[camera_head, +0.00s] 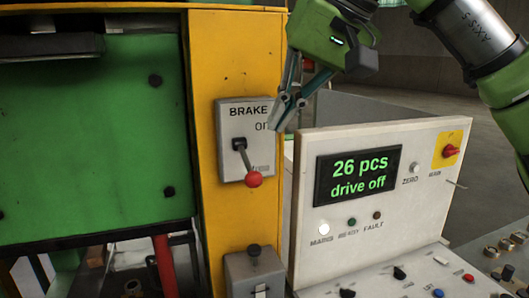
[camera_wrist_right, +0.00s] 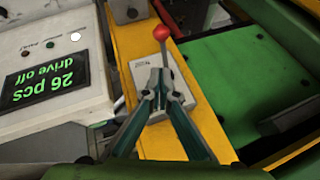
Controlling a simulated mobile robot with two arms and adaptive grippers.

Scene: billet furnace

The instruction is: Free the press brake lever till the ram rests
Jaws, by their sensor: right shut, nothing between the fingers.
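The brake lever (camera_head: 243,158) has a red ball knob (camera_head: 253,180) and hangs from its pivot on a grey plate (camera_head: 225,112) headed BRAKE, tilted down and slightly right. The plate's upper small label is partly covered by my fingers, and the lower one is too small to read surely. My right gripper (camera_head: 283,113) is shut and empty, at the upper right of the plate, apart from the knob. I cannot single out the ram surely.
A large green panel (camera_head: 90,140) is left of the yellow post (camera_head: 208,60). On the right a control console (camera_head: 310,150) displays "26 pcs drive off", with a red switch (camera_head: 450,151). A small grey box with a black knob (camera_head: 254,251) is below the lever.

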